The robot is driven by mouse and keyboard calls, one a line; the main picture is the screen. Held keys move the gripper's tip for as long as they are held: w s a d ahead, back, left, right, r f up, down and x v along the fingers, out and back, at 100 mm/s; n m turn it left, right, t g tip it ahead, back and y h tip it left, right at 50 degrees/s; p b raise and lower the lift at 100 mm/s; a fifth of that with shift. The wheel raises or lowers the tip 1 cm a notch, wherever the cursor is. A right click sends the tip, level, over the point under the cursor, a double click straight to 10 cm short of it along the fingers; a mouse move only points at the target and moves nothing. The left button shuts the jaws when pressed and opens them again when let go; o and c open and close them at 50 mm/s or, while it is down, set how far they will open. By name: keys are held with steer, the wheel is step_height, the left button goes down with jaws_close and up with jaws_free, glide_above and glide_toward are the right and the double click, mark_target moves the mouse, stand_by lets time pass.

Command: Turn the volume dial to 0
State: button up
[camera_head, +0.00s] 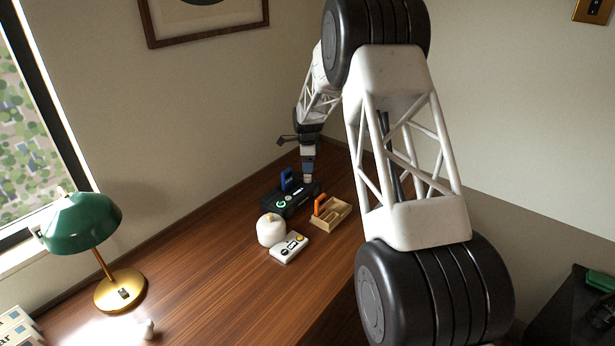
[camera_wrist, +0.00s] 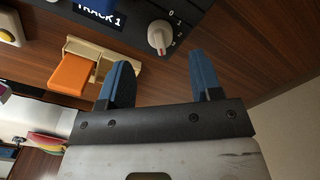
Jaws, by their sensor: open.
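The volume dial (camera_wrist: 159,36) is a pale round knob on the black music device (camera_wrist: 135,25), with small white numbers, 0 at the top, beside it. A red mark shows on the dial's lower edge, away from the 0; the exact setting is too small to read. In the head view the device (camera_head: 273,204) lies on the desk. My gripper (camera_wrist: 163,62) is open, its two blue fingers apart and empty. In the wrist view the dial appears just beyond the gap between the fingertips. In the head view my gripper (camera_head: 308,177) is over the device's far right end.
A wooden tray (camera_head: 334,221) with an orange block (camera_head: 319,205) stands close to the device. A blue item (camera_head: 287,180) rises at the device. A white round pot (camera_head: 270,230) and a white button box (camera_head: 289,248) stand nearer. A green lamp (camera_head: 85,222) is left.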

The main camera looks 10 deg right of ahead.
mark_target(308, 175)
steer(key=shift+f, duration=2.85)
steer(key=shift+c, duration=0.2)
steer(key=c, duration=0.9)
